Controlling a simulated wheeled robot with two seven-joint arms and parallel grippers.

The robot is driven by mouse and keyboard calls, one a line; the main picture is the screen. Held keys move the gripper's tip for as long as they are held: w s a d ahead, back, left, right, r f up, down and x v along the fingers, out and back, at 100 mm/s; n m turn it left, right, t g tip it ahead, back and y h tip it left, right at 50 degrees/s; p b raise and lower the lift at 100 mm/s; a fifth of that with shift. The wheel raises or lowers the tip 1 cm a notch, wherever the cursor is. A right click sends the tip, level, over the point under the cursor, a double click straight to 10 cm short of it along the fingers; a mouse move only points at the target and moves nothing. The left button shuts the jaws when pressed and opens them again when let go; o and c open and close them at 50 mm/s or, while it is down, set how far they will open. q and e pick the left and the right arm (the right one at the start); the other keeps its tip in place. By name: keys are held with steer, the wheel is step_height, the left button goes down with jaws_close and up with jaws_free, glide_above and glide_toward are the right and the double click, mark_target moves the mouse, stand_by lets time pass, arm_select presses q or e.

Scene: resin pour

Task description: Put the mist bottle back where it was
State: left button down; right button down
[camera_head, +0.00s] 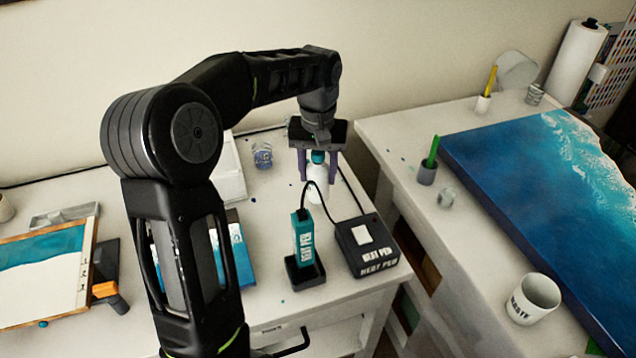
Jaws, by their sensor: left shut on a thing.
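The mist bottle (318,183) is a small white bottle with a teal top, upright near the back right of the left table. My left gripper (319,170) comes down from above and is shut on it, a finger on each side of its upper part. The heat pen's cable passes in front of the bottle. I cannot tell whether its base touches the table. My right gripper is not in view.
In front stand a teal heat pen (303,240) in its holder and a black heat pen box (366,246). A small glass jar (262,155) stands left of the bottle. A gap separates the right table (400,135), which bears a blue resin panel (530,190) and a white cup (533,299).

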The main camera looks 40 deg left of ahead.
mark_target(318, 184)
arm_select(q)
steer(key=shift+f, duration=0.1)
step_height(318, 184, down, 3)
steer(key=shift+p, duration=0.3)
steer(key=shift+f, duration=0.25)
steer(key=shift+f, duration=0.2)
steer(key=c, duration=0.7)
jaws_free()
steer(key=shift+r, duration=0.1)
